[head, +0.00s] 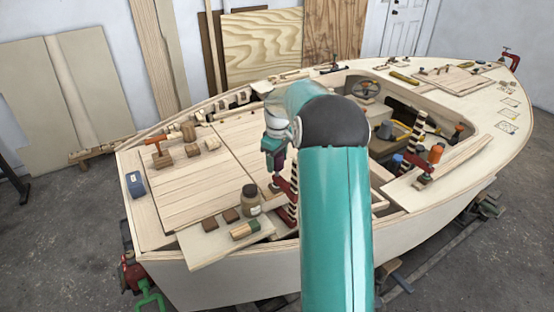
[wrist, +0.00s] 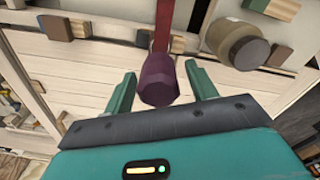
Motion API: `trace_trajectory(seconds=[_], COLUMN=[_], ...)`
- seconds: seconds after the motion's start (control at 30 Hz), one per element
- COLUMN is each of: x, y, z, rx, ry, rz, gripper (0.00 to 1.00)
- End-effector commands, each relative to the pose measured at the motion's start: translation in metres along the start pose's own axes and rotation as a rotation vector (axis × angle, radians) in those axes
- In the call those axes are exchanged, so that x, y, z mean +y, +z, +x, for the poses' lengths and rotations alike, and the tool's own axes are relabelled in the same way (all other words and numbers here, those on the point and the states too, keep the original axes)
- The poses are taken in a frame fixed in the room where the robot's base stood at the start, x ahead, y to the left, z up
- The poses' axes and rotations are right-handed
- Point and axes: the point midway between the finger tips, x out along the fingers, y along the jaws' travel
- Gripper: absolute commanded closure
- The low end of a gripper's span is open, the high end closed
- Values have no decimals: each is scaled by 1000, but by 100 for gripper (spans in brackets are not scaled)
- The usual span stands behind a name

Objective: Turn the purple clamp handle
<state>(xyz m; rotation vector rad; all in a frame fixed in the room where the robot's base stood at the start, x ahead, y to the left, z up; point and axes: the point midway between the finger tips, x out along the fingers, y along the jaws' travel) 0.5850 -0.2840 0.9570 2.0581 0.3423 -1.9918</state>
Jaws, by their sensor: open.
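The purple clamp handle (wrist: 158,82) is a dark, faceted knob, seen in the wrist view at the end of a red clamp bar (wrist: 164,22). My gripper (wrist: 160,88) is open, with one teal finger on each side of the handle. Gaps show between the fingers and the handle, so neither appears to touch it. In the head view my gripper (head: 273,155) points down over the deck beside a red clamp (head: 291,188) at the cockpit edge. My arm hides part of that area.
The deck panel (head: 190,185) left of my gripper has clear room.

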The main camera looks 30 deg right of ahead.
Motion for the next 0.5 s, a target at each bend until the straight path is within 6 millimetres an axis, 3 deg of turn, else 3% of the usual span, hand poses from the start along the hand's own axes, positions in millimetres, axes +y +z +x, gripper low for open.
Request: trace_trajectory(seconds=[0.27, 0.5], x=[1, 1], y=[-1, -1], z=[-19, -70], rx=[2, 3], ry=[3, 4], rz=[0, 0], gripper=[43, 43])
